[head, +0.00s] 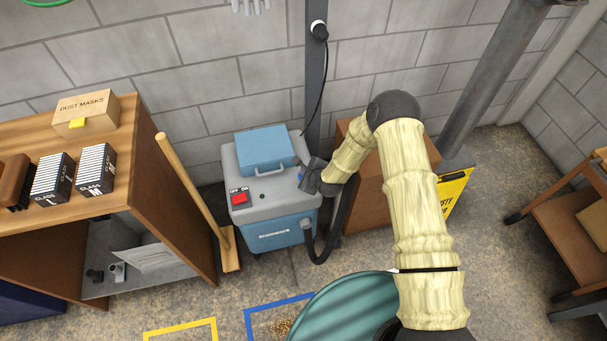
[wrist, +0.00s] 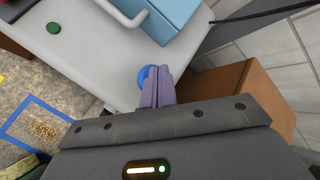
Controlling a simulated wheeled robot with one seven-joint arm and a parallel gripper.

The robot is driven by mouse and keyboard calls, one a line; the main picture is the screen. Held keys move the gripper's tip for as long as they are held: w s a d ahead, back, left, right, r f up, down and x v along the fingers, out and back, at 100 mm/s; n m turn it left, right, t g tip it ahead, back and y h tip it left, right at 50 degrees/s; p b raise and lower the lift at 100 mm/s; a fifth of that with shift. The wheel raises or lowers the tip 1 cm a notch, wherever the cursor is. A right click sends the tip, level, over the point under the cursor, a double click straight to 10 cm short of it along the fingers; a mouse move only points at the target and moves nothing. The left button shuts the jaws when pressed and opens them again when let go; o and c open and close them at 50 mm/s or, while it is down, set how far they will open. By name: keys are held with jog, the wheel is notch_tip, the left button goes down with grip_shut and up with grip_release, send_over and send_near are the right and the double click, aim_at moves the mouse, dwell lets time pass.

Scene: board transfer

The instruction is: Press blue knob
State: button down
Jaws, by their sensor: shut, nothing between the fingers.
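The blue knob (wrist: 145,76) sits on the grey top of the blue-and-grey machine, near its edge. In the head view only a small part of the knob (head: 301,173) shows beside my gripper. My gripper (wrist: 160,70) is shut and empty, and its fingertips overlap the knob's right side in the wrist view. I cannot tell whether they touch it. In the head view my gripper (head: 308,182) is at the right side of the machine top (head: 265,200).
The machine also has a red switch (head: 239,199), a green button (wrist: 54,28) and a blue lid (head: 265,148) with a handle. A black hose (head: 333,235) hangs at its right front. A cardboard box (head: 367,215) stands right; a broom (head: 190,190) leans left.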

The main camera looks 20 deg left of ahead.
jog(key=shift+f+b, duration=0.9)
jog(key=shift+f, duration=0.25)
dwell(1.0)
jog(key=shift+r, duration=0.1)
jog(key=shift+r+p, duration=1.1)
jog(key=shift+r, duration=0.55)
jog(key=shift+r+p, duration=1.65)
jog(key=shift+r, duration=0.9)
